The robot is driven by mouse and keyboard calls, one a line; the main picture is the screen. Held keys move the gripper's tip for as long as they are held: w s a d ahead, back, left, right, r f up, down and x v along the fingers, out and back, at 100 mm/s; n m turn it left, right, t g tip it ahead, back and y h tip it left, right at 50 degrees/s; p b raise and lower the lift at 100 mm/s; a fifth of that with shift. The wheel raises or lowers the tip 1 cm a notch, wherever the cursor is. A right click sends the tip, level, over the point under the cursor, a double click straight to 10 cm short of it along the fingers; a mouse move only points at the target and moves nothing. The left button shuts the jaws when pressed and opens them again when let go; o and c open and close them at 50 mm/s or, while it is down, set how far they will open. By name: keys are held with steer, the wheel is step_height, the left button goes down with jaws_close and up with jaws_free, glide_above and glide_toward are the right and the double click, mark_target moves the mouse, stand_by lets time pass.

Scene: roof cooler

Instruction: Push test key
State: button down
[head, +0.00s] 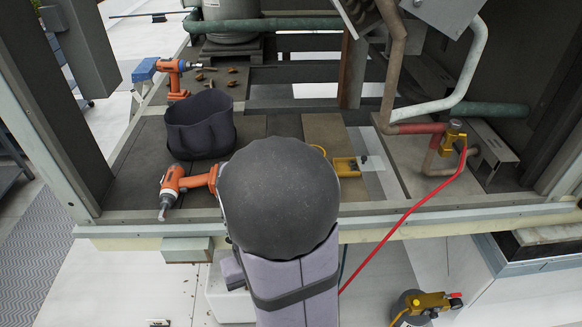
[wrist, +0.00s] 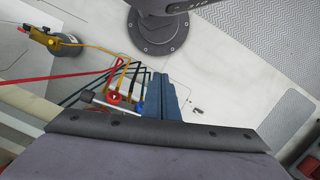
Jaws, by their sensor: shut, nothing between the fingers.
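I cannot make out a test key for certain in either view. My gripper (wrist: 163,80) shows in the wrist view as blue-grey fingers closed together, with nothing between them. They point away from the dark bar at the bottom of that view. Beside the fingers on the left are a round red part (wrist: 114,97) and a pale rod with a dark end, partly hidden behind the bar. Whether the fingers touch them I cannot tell. In the head view my own arm fills the centre and the gripper is hidden.
An open unit holds a black bag (head: 200,128), two orange drills (head: 172,90) and a yellow tool (head: 347,167). A red hose (head: 408,215) runs down from the pipes. A yellow fitting (head: 425,303) sits on a grey cylinder at lower right. Coloured hoses (wrist: 128,75) lie near my gripper.

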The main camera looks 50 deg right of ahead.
steer(key=w+d+r+m+t+y+p, duration=0.1)
steer(key=w+d+r+m+t+p, duration=0.15)
steer(key=d+m+p, duration=0.45)
steer(key=w+d+r+m+t+y+p, duration=0.15)
steer(key=d+r+m+p, duration=0.3)
steer(key=d, duration=0.45)
steer(key=w+d+r+m+t+h, duration=0.2)
steer(key=w+d+r+m+t, duration=0.1)
steer(key=w+d, duration=0.4)
steer(key=w+d+r+m+t+h, duration=0.1)
steer(key=w+d+r+m+t, duration=0.3)
steer(key=w+d+m, duration=0.3)
steer(key=shift+w+d+r+m+h+b, duration=0.35)
steer(key=shift+d+r+m+b, duration=0.15)
steer(key=shift+d, duration=0.5)
steer(key=shift+f, duration=0.1)
step_height(320, 180, down, 8)
steer(key=b, duration=0.5)
steer(key=shift+b, duration=0.3)
steer(key=shift+f+b, duration=0.4)
steer(key=shift+b, duration=0.05)
steer(key=shift+f, duration=0.15)
